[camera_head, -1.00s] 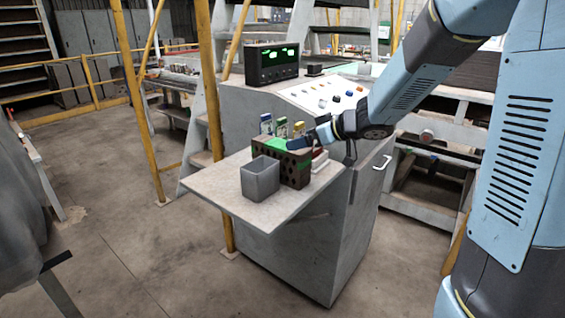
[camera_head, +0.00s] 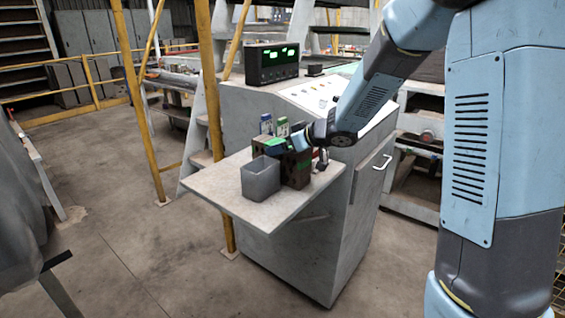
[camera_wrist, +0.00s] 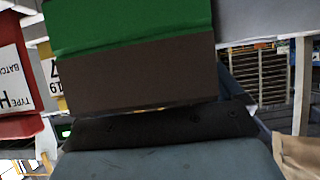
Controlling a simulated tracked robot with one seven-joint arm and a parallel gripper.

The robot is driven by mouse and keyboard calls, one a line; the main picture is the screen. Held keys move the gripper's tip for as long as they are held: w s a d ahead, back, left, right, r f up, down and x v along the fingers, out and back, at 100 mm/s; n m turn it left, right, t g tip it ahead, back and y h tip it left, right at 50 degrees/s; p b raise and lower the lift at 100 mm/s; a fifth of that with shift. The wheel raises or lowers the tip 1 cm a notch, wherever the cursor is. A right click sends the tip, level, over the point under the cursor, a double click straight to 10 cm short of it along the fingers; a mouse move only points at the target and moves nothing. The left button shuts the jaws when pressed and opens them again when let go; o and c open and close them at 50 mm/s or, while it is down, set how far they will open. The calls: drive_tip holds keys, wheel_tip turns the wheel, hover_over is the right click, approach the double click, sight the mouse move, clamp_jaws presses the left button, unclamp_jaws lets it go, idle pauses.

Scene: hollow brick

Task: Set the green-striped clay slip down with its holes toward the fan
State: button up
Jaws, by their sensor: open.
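The green-striped clay slip (camera_head: 297,172) is a brown block on the small grey shelf (camera_head: 225,190). Its face toward the head camera has dark holes; the grey cup and my gripper hide part of it. In the wrist view the slip (camera_wrist: 135,78) fills the upper middle, brown below a wide green band, with no holes visible on that side. My gripper (camera_head: 280,147) is open at the slip's top, with a dark finger edge close to the slip in the wrist view. I cannot tell whether they touch. I cannot make out a fan in either view.
A grey square cup (camera_head: 261,180) stands just in front of the slip. A red-and-white label (camera_wrist: 15,85) is close by at left in the wrist view. The shelf's left part is clear.

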drive_tip(key=c, duration=1)
drive_tip(key=shift+r, duration=0.1)
drive_tip(key=shift+c, duration=0.8)
